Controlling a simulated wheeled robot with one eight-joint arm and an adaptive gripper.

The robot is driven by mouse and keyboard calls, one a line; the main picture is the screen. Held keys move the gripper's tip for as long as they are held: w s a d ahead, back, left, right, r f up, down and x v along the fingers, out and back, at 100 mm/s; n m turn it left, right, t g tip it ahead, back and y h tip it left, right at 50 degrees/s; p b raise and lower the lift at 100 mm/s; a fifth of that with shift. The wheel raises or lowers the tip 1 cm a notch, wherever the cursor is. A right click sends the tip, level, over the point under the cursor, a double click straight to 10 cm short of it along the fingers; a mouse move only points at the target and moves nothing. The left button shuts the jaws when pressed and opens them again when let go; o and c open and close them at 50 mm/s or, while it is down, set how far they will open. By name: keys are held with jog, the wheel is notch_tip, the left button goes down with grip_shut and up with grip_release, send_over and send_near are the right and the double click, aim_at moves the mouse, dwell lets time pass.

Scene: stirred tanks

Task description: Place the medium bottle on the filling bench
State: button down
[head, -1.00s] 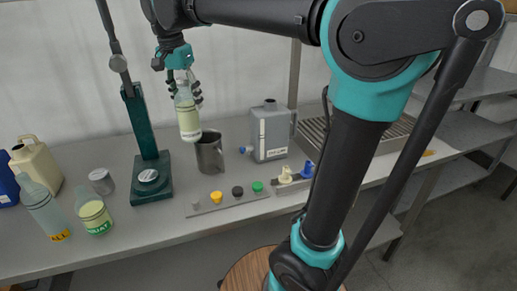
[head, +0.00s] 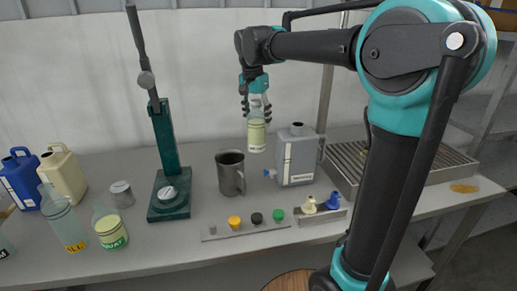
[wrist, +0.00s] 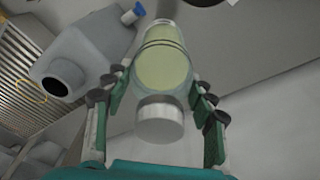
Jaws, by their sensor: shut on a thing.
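My gripper (head: 257,106) is shut on a clear bottle of pale yellow-green liquid, which I take as the medium bottle (head: 257,135); its label is too small to read. The bottle hangs upright above the grey bench (head: 130,255), between the steel jug and the grey jerrycan in the head view. In the wrist view the gripper (wrist: 162,90) has its fingers on both sides of the bottle (wrist: 163,62), with the grey cap toward me. The head view does not clearly show its height above the bench.
A steel jug (head: 230,174), grey jerrycan (head: 298,155) and green stand (head: 169,195) are on the bench. Coloured stoppers (head: 245,225) line the front. A slatted tray (head: 375,165) is at right. Bottles (head: 110,230) and jugs (head: 62,178) stand at left.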

aim_at(257, 146)
notch_tip(257, 146, down, 11)
dwell(0.5)
jog(key=shift+f, duration=0.15)
jog(key=c, duration=0.6)
grip_release()
jog(key=shift+a, duration=0.1)
jog(key=shift+o, duration=0.2)
jog(key=r, duration=0.4)
jog(key=s+r, duration=0.1)
jog(key=r, duration=0.3)
jog(key=a+r, duration=0.1)
jog(key=r, duration=0.3)
jog(key=shift+s+r, duration=0.1)
jog(key=shift+s, duration=0.2)
